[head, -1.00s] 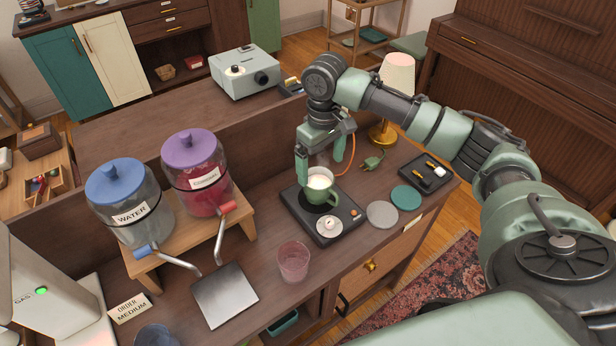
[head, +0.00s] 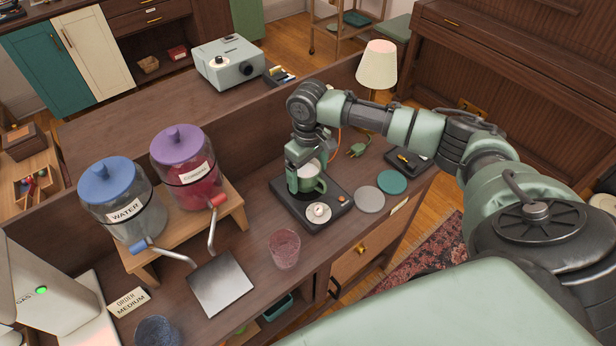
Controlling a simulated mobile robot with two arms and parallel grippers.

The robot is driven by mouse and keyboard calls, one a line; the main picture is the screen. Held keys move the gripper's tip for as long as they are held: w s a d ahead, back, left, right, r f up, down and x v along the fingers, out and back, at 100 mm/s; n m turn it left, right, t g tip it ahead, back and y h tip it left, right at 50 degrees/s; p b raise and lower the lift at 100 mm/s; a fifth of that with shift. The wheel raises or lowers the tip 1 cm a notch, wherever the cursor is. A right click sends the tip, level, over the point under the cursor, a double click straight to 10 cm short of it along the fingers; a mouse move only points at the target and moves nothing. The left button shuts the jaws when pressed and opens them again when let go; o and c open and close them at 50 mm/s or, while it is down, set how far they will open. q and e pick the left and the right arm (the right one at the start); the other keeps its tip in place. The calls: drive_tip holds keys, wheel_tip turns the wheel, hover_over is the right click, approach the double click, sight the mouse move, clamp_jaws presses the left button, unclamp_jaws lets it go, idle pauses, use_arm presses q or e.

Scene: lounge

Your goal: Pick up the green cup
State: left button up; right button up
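My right gripper (head: 303,172) is down at the cup. One finger shows at the cup's left side. The other finger is mostly hidden, so I cannot tell whether the gripper has closed on the cup. My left gripper is not in view.
A small white round item (head: 319,211) sits on the same device. A grey coaster (head: 370,200), a teal coaster (head: 392,181) and a pink glass (head: 284,249) are nearby. Two lidded dispensers, a blue-lidded one (head: 122,205) and a purple-lidded one (head: 188,170), stand left. A lamp (head: 377,66) stands behind.

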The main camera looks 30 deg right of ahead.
drive_tip(key=c, duration=1.5)
drive_tip(key=shift+r, duration=0.15)
